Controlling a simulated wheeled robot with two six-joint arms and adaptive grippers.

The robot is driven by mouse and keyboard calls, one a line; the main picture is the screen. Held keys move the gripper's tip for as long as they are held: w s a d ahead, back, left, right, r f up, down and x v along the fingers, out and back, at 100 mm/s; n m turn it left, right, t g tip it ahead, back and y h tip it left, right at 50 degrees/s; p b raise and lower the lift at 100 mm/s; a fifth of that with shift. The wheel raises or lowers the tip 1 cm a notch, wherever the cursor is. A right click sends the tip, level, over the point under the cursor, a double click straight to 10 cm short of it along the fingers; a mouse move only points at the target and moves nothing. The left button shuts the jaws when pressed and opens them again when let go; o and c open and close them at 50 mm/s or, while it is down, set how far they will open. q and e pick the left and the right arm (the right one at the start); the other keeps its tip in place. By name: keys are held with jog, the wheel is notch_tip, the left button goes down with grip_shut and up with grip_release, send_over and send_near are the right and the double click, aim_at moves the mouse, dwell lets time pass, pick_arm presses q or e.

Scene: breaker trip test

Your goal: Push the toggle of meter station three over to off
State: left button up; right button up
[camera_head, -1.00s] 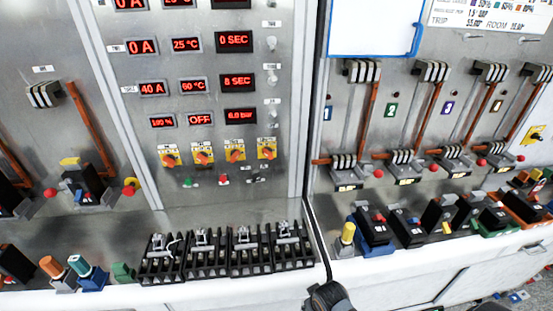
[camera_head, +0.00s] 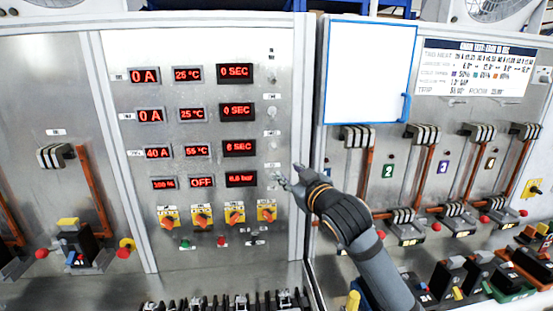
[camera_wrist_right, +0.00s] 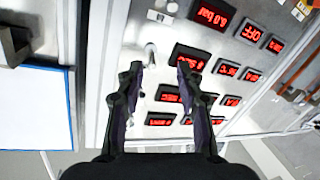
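Meter station three looks to be the third row of red displays (camera_head: 239,148), reading 40 A, 55 °C and what looks like 6 SEC. Its small silver toggle (camera_head: 274,146) sits right of that row; its exact tilt is too small to tell. My right gripper (camera_head: 286,179) is at the panel's right side, just below that toggle in the head view. In the right wrist view my right gripper (camera_wrist_right: 158,75) has its fingers apart with nothing between them. A pale toggle (camera_wrist_right: 150,54) shows beyond the fingertips, apparently untouched. My left gripper is not in view.
Other silver toggles, such as the second row's (camera_head: 272,113), line the same column. Yellow-and-orange rotary switches (camera_head: 201,217) sit below the displays. A white board (camera_head: 367,75) and lever breakers (camera_head: 403,220) are to the right. Black connector blocks line the lower ledge.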

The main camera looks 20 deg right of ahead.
aim_at(274, 146)
jog(key=shift+t, duration=0.4)
jog(key=w+r+p, duration=0.1)
jog(key=w+p, duration=0.1)
jog(key=w, duration=0.1)
jog(key=w+r+p, duration=0.1)
jog(key=w, duration=0.2)
jog(key=w+r+p, duration=0.1)
jog(key=w+p, duration=0.1)
jog(key=w, duration=0.2)
jog(key=shift+d+r+p, duration=0.25)
jog(key=shift+r+p, duration=0.05)
jog(key=shift+r, duration=0.05)
jog(key=shift+w+d+f, duration=0.1)
jog(key=shift+w+f, duration=0.05)
jog(key=shift+w, duration=0.1)
grip_shut()
